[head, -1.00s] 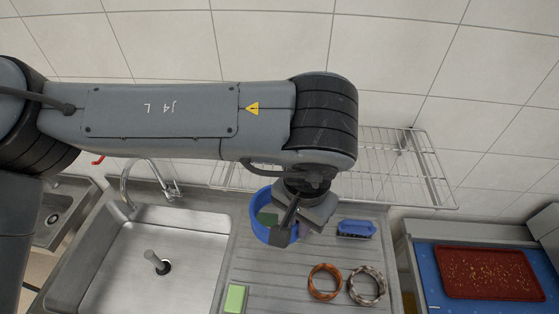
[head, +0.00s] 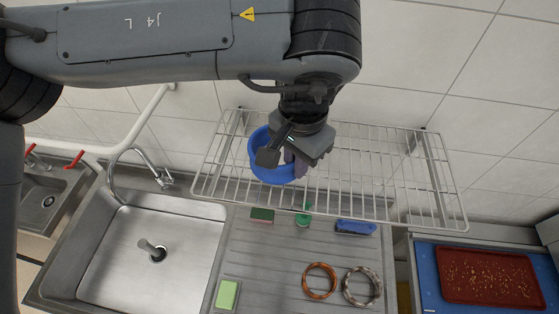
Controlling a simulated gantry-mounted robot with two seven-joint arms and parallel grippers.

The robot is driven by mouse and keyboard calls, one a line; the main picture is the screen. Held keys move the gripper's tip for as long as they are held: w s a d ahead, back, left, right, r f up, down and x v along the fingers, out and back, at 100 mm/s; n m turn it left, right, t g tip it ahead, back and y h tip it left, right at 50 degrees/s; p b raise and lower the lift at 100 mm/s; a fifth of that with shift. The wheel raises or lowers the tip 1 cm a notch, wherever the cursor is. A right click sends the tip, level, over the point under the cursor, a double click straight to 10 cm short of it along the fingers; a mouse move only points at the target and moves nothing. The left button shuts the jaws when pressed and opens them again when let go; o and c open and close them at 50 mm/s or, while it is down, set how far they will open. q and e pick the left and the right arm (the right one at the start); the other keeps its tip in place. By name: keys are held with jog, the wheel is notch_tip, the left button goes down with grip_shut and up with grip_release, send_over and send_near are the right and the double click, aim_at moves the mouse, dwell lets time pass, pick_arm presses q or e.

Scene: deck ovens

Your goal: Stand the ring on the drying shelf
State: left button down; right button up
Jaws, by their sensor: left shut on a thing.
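My left gripper (head: 282,160) is shut on a blue ring (head: 257,168). The gripper's fingers and wrist hide the ring's right part. The ring appears in front of or over the left half of the wire drying shelf (head: 385,200), which is fixed along the tiled wall above the drainboard. I cannot tell whether the ring touches the shelf wires. The visible shelf surface is otherwise bare. My right gripper is not in view.
An orange-brown ring (head: 306,284) and a marbled ring (head: 348,288) lie on the drainboard (head: 262,262). A green sponge (head: 228,294), dark-green scourer (head: 262,215), green brush (head: 303,217) and blue brush (head: 355,227) lie there too. Sink (head: 150,250) and tap (head: 125,160) are left; a red tray (head: 490,280) is right.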

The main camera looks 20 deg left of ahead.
pick_arm(q)
jog(key=a+f, duration=0.1)
jog(key=w+a, duration=0.1)
jog(key=w+a+f+p, duration=0.1)
jog(key=a, duration=0.1)
jog(key=shift+w+f, duration=0.1)
jog(key=shift+f, duration=0.25)
jog(key=shift+f+p, duration=0.6)
jog(key=shift+f, duration=1.4)
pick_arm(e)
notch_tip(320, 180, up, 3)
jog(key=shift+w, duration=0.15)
pick_arm(q)
jog(key=shift+f, duration=0.15)
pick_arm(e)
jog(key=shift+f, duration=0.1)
pick_arm(q)
jog(key=c, duration=1.2)
grip_release()
jog(key=shift+o, duration=0.2)
